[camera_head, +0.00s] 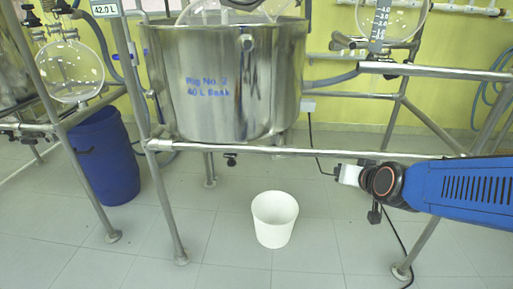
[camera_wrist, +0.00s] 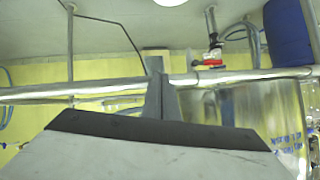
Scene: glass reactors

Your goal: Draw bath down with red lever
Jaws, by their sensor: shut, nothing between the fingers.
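The steel bath (camera_head: 225,80), marked "Rig No. 2" and "40 L Bath", sits in a metal frame. In the head view a small dark valve (camera_head: 231,158) hangs under it, its lever colour too small to tell. The wrist view looks upside down and shows the red lever (camera_wrist: 215,53) on the valve, right of my fingers, near the frame rail. The bath (camera_wrist: 262,112) shows there at lower right. My gripper (camera_head: 338,173) is shut and empty, right of the valve and apart from it, just below the front rail. Its closed fingers show in the wrist view (camera_wrist: 155,60).
A white bucket (camera_head: 275,222) stands on the floor below the bath, slightly right of the valve. The front rail (camera_head: 330,155) runs just above my gripper. A blue drum (camera_head: 104,160) stands at left. Frame legs and a black cable (camera_head: 318,150) are nearby.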

